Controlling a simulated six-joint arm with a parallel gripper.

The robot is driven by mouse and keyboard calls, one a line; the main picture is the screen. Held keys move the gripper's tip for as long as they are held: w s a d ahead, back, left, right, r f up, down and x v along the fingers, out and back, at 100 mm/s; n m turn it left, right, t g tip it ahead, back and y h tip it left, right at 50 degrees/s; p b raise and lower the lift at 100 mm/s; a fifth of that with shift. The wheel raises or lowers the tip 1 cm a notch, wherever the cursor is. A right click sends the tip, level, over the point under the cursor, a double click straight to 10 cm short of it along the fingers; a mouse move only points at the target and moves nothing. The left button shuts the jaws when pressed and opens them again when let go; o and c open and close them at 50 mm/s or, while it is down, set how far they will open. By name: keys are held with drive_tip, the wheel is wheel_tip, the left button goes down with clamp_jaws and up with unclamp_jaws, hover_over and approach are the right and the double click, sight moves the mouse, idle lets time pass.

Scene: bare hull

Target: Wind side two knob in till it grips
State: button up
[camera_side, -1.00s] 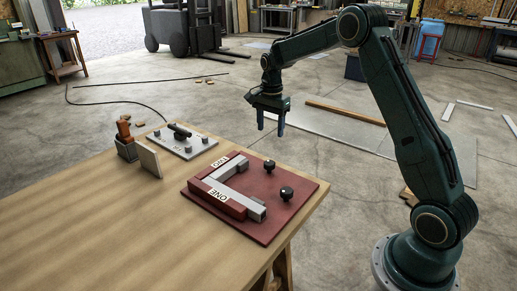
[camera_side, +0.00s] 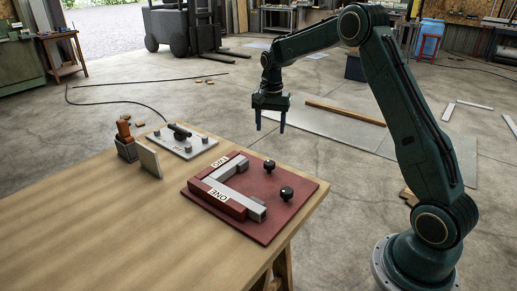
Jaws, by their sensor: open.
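A dark red fixture plate (camera_side: 255,223) lies on the wooden table near its right corner. A red block marked "ONE" (camera_side: 216,200) runs along its front left, and a block with an upside-down label (camera_side: 219,162), perhaps "TWO", stands at its back. Grey bars (camera_side: 238,198) lie against the blocks. Two black knobs stand on the right of the plate: one farther back (camera_side: 269,166) and one nearer (camera_side: 287,193). I cannot tell which belongs to side two. My gripper (camera_side: 271,125) points down, open and empty, above and behind the plate, clear of both knobs.
A grey plate with a dark handle and knobs (camera_side: 182,141) lies at the table's back. Beside it are an upright pale board (camera_side: 149,160) and a holder with an orange-handled tool (camera_side: 125,140). The table's front left (camera_side: 90,235) is clear.

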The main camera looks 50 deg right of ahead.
sight(270, 163)
drive_tip(key=n, duration=1)
drive_tip(key=shift+f, duration=0.1)
drive_tip(key=shift+f, duration=0.15)
wheel_tip(270, 163, down, 14)
drive_tip(key=shift+r, duration=0.25)
idle(0.3)
drive_tip(key=c, duration=1)
